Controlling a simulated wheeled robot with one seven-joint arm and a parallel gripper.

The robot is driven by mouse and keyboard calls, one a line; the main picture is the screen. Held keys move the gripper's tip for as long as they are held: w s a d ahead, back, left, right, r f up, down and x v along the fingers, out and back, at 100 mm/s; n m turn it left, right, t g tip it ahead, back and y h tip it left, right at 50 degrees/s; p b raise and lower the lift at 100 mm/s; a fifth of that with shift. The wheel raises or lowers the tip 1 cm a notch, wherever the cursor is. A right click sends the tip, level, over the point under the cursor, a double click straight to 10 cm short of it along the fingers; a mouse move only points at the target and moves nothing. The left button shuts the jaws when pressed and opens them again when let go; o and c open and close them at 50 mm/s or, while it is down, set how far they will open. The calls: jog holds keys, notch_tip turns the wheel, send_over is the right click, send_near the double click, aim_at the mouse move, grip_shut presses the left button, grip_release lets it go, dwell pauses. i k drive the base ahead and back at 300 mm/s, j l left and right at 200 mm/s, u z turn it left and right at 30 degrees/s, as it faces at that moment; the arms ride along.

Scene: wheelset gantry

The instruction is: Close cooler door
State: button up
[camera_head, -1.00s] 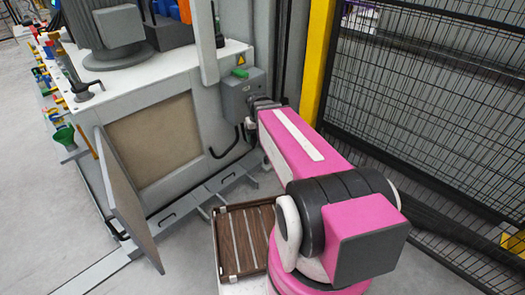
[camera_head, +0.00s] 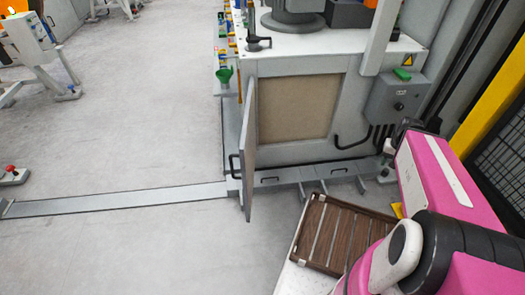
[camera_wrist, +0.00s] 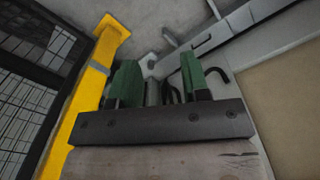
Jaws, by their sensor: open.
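The cooler door (camera_head: 249,150) is a grey panel hinged on the left side of the cabinet. It stands wide open, seen nearly edge-on in the head view, with a dark handle (camera_head: 234,165) on its outer left face. The cabinet's opening shows a tan panel (camera_head: 297,108). My gripper shows in the wrist view (camera_wrist: 158,82) with its two green fingers apart and nothing between them. It is by the cabinet's right side, far from the door. In the head view my pink arm covers the lower right, and the fingers are hard to make out.
A slatted brown tray (camera_head: 340,235) lies in front of the cabinet. A grey control box (camera_head: 398,98) is on the cabinet's right. A yellow post (camera_head: 488,105) and black mesh fence stand at the right. The floor left of the door is clear, crossed by a flat rail (camera_head: 120,198).

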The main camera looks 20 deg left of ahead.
aim_at(244, 150)
jog(key=k+j+u, duration=0.1)
jog(key=k+j, duration=0.15)
jog(key=k+j+u, duration=0.1)
jog(key=j, duration=0.3)
jog(key=k+j+u, duration=0.1)
jog(key=k+j, duration=0.25)
jog(key=k+j+u, duration=0.15)
jog(key=j, duration=0.6)
jog(key=k+j+u, duration=0.1)
jog(key=k+j+z, duration=0.1)
jog(key=k+j, duration=0.2)
